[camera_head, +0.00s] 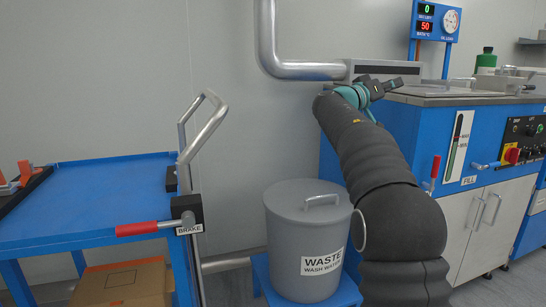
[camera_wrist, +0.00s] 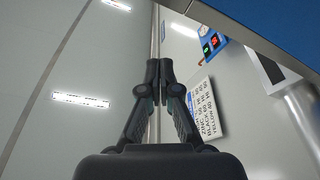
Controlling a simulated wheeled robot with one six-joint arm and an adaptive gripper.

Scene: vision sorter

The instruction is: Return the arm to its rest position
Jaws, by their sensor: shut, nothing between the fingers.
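My arm, in a dark ribbed sleeve, rises at the right of the head view and bends up to the left. My gripper (camera_head: 388,86) is at its far end, in front of the blue machine's top edge, small in this view. In the wrist view my gripper (camera_wrist: 159,72) shows both fingers with their tips together and nothing between them. The wrist camera looks along the fingers at a pale wall and ceiling lights.
A blue cart (camera_head: 95,195) with a red-handled brake stands at left. A grey lidded waste bin (camera_head: 300,235) stands between cart and arm. A printed sign (camera_wrist: 203,108) shows in the wrist view.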

